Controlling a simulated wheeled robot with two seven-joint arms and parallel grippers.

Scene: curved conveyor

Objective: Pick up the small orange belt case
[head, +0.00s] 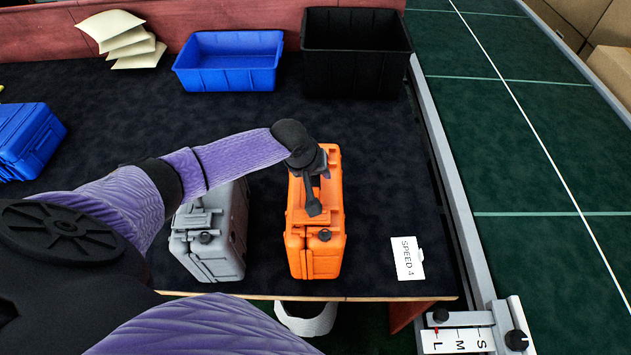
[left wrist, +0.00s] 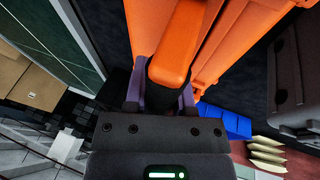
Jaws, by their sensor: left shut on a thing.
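The orange case (head: 333,238) stands upright on the dark table, close to its front edge. It fills the top of the left wrist view (left wrist: 229,47). My left gripper (head: 313,190) comes down on the case from above, its fingers at the top handle. In the left wrist view my left gripper (left wrist: 160,95) is shut on the orange handle, one finger on each side. I cannot tell whether the case is lifted off the table. My right gripper is not in view.
A grey case (head: 222,250) stands close on the left, under my left arm. A blue case (head: 28,140) is at the far left. A blue bin (head: 228,80) and a black bin (head: 356,75) stand at the back. A "SPEED 4" card (head: 408,258) lies right, beside the green conveyor (head: 520,180).

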